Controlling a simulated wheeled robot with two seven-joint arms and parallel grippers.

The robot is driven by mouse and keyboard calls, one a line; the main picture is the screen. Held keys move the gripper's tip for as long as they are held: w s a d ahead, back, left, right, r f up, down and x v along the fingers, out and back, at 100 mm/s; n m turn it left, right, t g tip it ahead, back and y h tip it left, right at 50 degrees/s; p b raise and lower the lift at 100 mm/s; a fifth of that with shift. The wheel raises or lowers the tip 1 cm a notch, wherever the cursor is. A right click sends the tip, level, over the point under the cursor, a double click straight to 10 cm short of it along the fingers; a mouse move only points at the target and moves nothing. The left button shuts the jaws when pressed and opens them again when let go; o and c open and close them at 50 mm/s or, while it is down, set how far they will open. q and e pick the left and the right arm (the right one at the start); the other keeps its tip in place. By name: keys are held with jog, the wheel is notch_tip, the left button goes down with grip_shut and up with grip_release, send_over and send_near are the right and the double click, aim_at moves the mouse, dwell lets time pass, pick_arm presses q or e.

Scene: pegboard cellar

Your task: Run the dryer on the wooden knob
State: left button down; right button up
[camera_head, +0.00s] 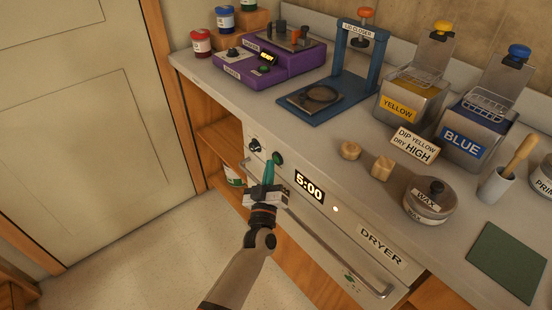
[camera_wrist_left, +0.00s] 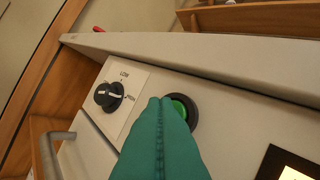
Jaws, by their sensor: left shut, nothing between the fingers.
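The dryer (camera_head: 379,246) is a white front panel under the counter, with a lit 5:00 display (camera_head: 309,187) and a bar handle (camera_head: 330,258). Its black dial (camera_head: 254,146) shows larger in the wrist view (camera_wrist_left: 109,96); its white pointer faces right, near a label too small to read surely. My left gripper (camera_head: 269,168), with teal fingers shut and empty, is at the panel by the green button (camera_head: 277,159). In the wrist view the fingertips (camera_wrist_left: 167,103) partly cover the button (camera_wrist_left: 180,106); contact is unclear. Two wooden pieces, one round (camera_head: 349,150) and one blocky (camera_head: 382,168), lie on the counter. The dryer's inside is hidden.
A sign (camera_head: 414,144) reads "DIP YELLOW DRY HIGH". Yellow (camera_head: 397,108) and blue (camera_head: 463,142) tanks, a wax jar (camera_head: 429,202), a blue press (camera_head: 327,100) and a purple machine (camera_head: 255,75) stand on the counter. The floor left of my arm is clear.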

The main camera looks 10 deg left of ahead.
pick_arm(q)
jog(key=shift+s+a+r, duration=0.1)
jog(key=shift+s+a, duration=0.1)
jog(key=s+a+p, duration=0.1)
jog(key=s, duration=0.1)
jog(key=s+a+p, duration=0.1)
jog(key=s+a, duration=0.1)
dwell(0.6)
dwell(0.6)
